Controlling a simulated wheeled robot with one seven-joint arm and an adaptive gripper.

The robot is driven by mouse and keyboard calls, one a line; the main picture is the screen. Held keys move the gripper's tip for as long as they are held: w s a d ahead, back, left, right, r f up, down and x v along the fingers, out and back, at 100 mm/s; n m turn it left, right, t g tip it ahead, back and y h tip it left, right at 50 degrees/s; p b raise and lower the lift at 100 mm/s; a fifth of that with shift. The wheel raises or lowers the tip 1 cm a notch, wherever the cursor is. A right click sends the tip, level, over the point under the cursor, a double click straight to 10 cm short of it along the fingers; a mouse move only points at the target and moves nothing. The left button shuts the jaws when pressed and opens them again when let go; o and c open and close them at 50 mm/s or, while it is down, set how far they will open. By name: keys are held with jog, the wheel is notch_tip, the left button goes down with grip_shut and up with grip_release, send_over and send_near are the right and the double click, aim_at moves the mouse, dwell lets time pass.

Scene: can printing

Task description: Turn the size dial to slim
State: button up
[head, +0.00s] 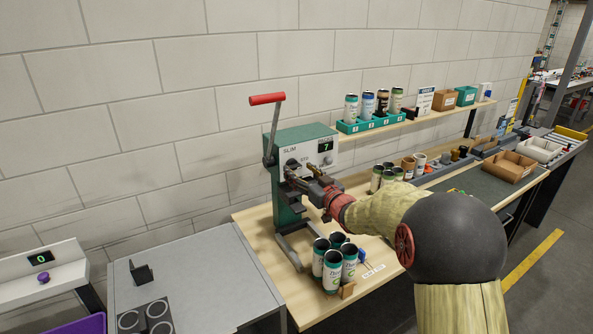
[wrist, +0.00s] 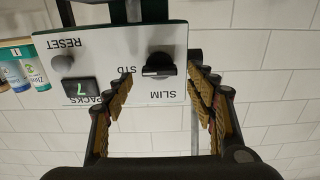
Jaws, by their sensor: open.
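The size dial (wrist: 158,66) is a dark knob with a bar grip on the machine's white panel (wrist: 110,55). In the wrist view, which shows the panel upside down, the words STD and SLIM stand beside it. I cannot tell for sure which word its pointer marks. In the head view the dial (head: 292,163) is on the front of the green can machine (head: 287,212). My gripper (wrist: 157,88) is open, with its fingers on either side of the dial in the wrist view and nothing held. In the head view my gripper (head: 291,177) is close before the panel; contact cannot be told.
The panel also has a RESET button (wrist: 62,63) and a PACKS display (wrist: 80,89) reading 7. A red-handled lever (head: 267,99) rises from the machine. Several cans (head: 333,270) stand on the wooden bench (head: 262,235). A shelf (head: 412,122) holds more cans and boxes.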

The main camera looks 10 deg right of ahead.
aim_at(294, 166)
jog(key=shift+x, duration=1.15)
jog(key=shift+c, duration=1.1)
jog(key=c, duration=0.9)
jog(key=shift+c, duration=0.2)
